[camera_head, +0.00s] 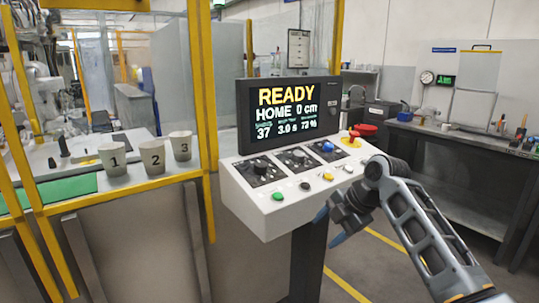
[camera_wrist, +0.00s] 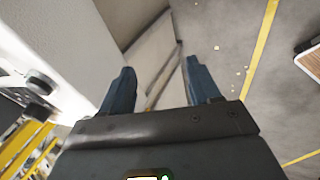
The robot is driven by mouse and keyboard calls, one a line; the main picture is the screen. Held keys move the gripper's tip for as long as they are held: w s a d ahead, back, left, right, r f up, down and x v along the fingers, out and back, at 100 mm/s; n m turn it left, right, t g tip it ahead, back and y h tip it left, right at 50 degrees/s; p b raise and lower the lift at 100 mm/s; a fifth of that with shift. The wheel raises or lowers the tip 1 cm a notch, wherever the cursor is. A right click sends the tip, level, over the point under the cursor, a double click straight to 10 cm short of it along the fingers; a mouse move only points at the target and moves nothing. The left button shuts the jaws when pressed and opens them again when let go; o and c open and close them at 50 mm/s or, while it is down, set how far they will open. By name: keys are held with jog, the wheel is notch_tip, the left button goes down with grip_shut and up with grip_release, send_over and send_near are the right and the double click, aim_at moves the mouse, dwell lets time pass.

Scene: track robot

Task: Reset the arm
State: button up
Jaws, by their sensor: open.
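My gripper (camera_head: 330,227) hangs beside the right front side of a white control console (camera_head: 262,222), pointing down and to the left. In the wrist view my gripper (camera_wrist: 160,80) shows two blue fingers apart with nothing between them. The console carries a black screen (camera_head: 289,112) reading READY, HOME 0 cm, with smaller figures below. On its sloped top are dark panels with knobs, a blue button (camera_head: 327,147), a red mushroom button (camera_head: 363,130), and small green, black, yellow and white buttons along the front. The wrist camera sees floor and a pale console-like side beyond the fingers.
Yellow frame posts (camera_head: 201,80) with clear panels stand left of the console. Behind them, cups marked 1 (camera_head: 114,160), 2 (camera_head: 152,157) and 3 (camera_head: 181,146) stand on a table. A workbench (camera_head: 458,143) stands at the right. Grey floor with yellow lines lies between.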

jog(key=s+a+f+m+t+y, duration=0.1)
jog(key=s+a+f+m+t, duration=0.2)
jog(key=s+f, duration=0.4)
jog(key=s+a+f+m, duration=0.3)
jog(key=s+f+m, duration=0.2)
jog(key=f, duration=0.3)
jog(key=s+d+f+m+t+h, duration=0.1)
jog(key=s+f+m+t, duration=0.2)
jog(key=s, duration=0.6)
jog(key=s+d+f+m+t+h, duration=0.15)
jog(key=s+m, duration=0.25)
jog(key=s, duration=0.4)
jog(key=s+d+r+m+t+h, duration=0.1)
jog(key=s+d+r+m, duration=0.15)
jog(key=s, duration=0.65)
jog(key=s+d+r+m+t+h, duration=0.1)
jog(key=s+d+r+m, duration=0.2)
jog(key=s, duration=0.6)
jog(key=s+d+r+m+t+h, duration=0.1)
jog(key=s+d+r+m, duration=0.3)
jog(key=s+r, duration=0.7)
notch_tip(320, 180, up, 3)
jog(key=shift+s+d+f+t, duration=0.2)
jog(key=shift+s+d+t, duration=0.15)
jog(key=shift+d+t, duration=0.1)
jog(key=shift+o, duration=0.4)
jog(key=shift+h, duration=0.25)
